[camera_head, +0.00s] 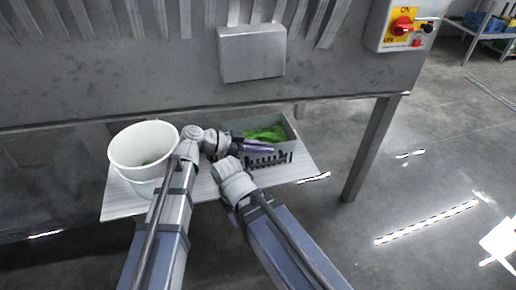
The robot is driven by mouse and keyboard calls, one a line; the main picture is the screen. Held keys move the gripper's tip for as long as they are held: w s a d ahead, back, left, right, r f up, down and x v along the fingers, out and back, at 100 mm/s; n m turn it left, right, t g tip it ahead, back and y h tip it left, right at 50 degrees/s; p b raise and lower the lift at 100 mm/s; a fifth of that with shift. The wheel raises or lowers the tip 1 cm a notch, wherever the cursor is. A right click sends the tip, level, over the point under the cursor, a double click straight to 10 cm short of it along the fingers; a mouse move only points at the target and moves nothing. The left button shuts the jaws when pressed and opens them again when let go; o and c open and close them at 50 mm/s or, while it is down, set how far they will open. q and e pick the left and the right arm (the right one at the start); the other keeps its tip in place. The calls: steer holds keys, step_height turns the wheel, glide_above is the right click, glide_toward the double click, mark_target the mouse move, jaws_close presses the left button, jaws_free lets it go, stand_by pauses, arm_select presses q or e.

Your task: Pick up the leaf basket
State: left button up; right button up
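The leaf basket (282,157) is a grey box with a slotted front side. It sits on a pale shelf board under the machine. Green leaves (265,134) lie inside it. My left gripper (258,147) reaches in from the left, its purplish fingers across the basket's left front part. I cannot tell whether they touch it or how wide they are apart. My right arm comes up from below, its wrist (232,180) just in front of the basket's left front corner. The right gripper's fingers are not clear behind the wrist.
A white bucket (143,147) with a little green inside stands on the board (120,203) to the left, close to my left arm. The machine's lower edge runs above the basket, and a metal leg (370,150) stands to the right. Open floor lies further right.

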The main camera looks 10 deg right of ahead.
arm_select(q)
jaws_close()
stand_by(0.8)
steer(key=shift+r, duration=0.1)
stand_by(0.4)
